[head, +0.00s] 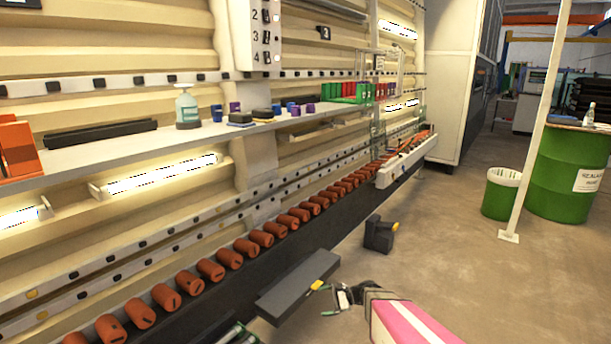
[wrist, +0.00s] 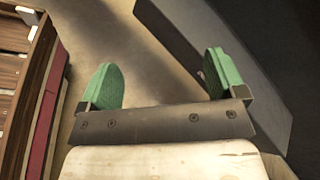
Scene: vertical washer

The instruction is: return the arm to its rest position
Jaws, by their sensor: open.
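My gripper (head: 325,300) is low in the head view, at the end of my pink and white arm, above the floor. In the wrist view its two green finger pads (wrist: 160,78) stand wide apart with nothing between them. In the head view the gripper is just to the right of a long dark grey block (head: 291,288) with a yellow tip. I cannot tell whether they touch.
A row of orange rollers (head: 230,259) runs along the washer on the left. A shelf (head: 105,149) above holds a soap bottle (head: 187,110) and small cups. A dark box (head: 378,236) stands ahead. A green drum (head: 565,172) and bin (head: 499,196) stand right. Floor (head: 520,290) is clear right.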

